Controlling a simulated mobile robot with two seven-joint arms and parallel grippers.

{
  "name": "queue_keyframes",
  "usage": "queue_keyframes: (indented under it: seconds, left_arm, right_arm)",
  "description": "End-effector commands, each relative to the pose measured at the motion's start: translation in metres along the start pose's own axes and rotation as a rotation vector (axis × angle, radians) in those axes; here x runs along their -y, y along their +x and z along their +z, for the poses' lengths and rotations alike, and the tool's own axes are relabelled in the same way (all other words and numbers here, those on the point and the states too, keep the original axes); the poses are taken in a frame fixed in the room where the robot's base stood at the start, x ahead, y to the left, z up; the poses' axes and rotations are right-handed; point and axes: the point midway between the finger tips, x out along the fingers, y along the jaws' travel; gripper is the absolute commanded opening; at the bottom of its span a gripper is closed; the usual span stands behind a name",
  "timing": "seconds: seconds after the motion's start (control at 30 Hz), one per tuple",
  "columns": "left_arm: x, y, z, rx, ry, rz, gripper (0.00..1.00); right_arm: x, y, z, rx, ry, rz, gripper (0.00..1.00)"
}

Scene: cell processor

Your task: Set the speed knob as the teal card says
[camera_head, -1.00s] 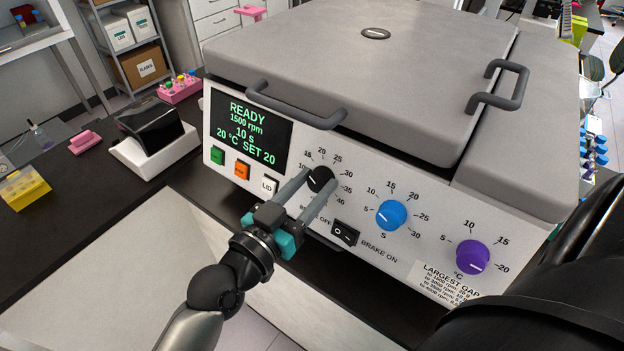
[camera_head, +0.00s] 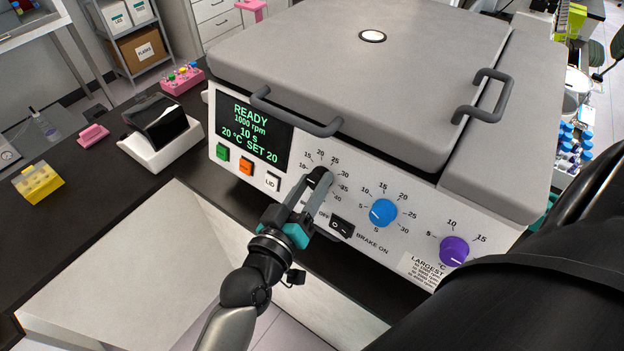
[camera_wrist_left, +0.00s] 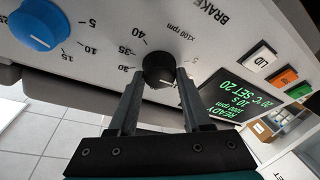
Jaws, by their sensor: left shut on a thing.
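The black speed knob (camera_head: 319,177) is on the front panel of the grey centrifuge (camera_head: 228,159), inside a printed scale. My left gripper (camera_head: 315,185) is shut on this knob, one finger on each side. The left wrist view shows the knob (camera_wrist_left: 158,70) between the fingertips, with "x100 rpm" printed beside it. The fingers hide part of the scale in the head view. The display (camera_head: 247,136) reads READY, 1000 rpm, 10 s, 20 °C SET 20. I see no teal card in these views. My right gripper is out of view.
A blue knob (camera_head: 383,212) and a purple knob (camera_head: 454,251) sit to the right. A brake switch (camera_head: 341,227) is just below the speed knob. Green (camera_head: 222,152), orange (camera_head: 246,167) and LID (camera_head: 272,182) buttons are left. A lid handle (camera_head: 300,121) juts out above.

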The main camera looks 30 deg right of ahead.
Motion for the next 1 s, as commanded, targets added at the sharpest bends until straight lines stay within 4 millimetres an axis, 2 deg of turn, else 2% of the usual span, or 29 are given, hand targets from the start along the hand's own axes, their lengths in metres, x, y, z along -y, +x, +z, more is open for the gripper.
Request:
queue_keyframes:
  seconds: [0.33, 0.37, 0.6, 0.87, 1.0]
  left_arm:
    - [0.0000, 0.0000, 0.0004, 0.000, -0.004, -0.001, 0.00]
    - [0.0000, 0.0000, 0.0004, 0.000, -0.004, -0.001, 0.51]
    - [0.0000, 0.0000, 0.0003, 0.000, -0.003, -0.001, 0.78]
    - [0.0001, -0.0005, 0.0002, 0.000, -0.002, -0.001, 0.79]
    - [0.0005, -0.0081, 0.0007, 0.000, -0.003, -0.001, 0.79]
  right_arm:
    - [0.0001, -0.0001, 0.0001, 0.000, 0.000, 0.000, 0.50]
    - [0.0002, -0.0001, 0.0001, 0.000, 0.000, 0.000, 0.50]
    - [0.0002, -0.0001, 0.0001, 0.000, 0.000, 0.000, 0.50]
    - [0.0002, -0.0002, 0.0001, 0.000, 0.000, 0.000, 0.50]
    - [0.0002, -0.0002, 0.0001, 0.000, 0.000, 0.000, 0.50]
